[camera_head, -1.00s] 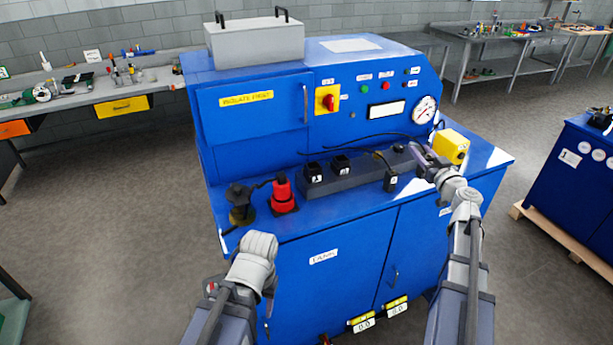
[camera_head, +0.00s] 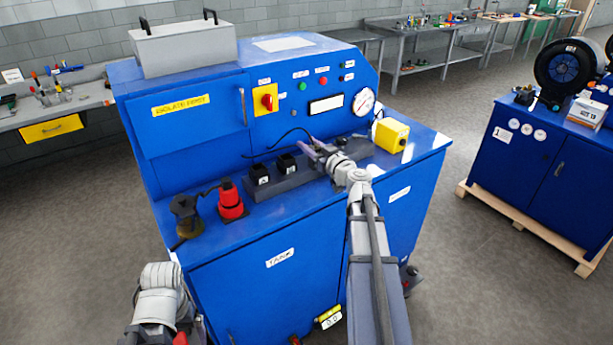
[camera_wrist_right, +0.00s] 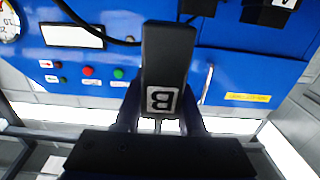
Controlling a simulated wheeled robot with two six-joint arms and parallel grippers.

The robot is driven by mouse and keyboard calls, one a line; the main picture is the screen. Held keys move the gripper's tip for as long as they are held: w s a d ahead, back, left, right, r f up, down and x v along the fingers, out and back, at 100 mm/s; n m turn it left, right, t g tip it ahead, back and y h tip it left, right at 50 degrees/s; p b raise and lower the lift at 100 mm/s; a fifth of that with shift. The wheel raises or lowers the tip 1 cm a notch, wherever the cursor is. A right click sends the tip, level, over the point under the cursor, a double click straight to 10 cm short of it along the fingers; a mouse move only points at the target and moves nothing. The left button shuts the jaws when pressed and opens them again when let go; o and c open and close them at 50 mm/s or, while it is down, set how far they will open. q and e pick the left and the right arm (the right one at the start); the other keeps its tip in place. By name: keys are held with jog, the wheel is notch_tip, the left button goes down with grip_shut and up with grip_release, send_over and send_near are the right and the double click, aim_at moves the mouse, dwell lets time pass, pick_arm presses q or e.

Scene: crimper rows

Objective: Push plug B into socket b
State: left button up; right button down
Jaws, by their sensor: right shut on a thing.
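My right gripper (camera_head: 318,152) is over the dark socket strip (camera_head: 252,192) on the blue bench, right of two black plugs. It is shut on plug B (camera_wrist_right: 166,60), a black block with an upside-down "B" label in the right wrist view. Plug B is hard to make out in the head view, and its lower end and any contact with the strip are hidden. Socket b cannot be made out. The two black plugs (camera_head: 260,174) (camera_head: 286,164) stand in the strip. My left arm is at the lower left; its fingers do not show.
A red plug-like part (camera_head: 230,200) and a dark brass-coloured part (camera_head: 186,216) stand left of the strip. A yellow box (camera_head: 391,135) stands to the right. A black cable (camera_wrist_right: 85,28) runs behind plug B. The blue panel (camera_head: 180,130) rises behind.

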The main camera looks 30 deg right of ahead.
jog(key=shift+f+b, duration=4.8)
jog(key=shift+f, duration=0.2)
jog(key=shift+r, duration=0.15)
jog(key=c, duration=0.5)
grip_release()
jog(key=shift+r+p, duration=0.1)
jog(key=shift+p, duration=0.2)
jog(key=s+d, duration=0.1)
jog(key=s, duration=1.1)
jog(key=shift+o, duration=0.4)
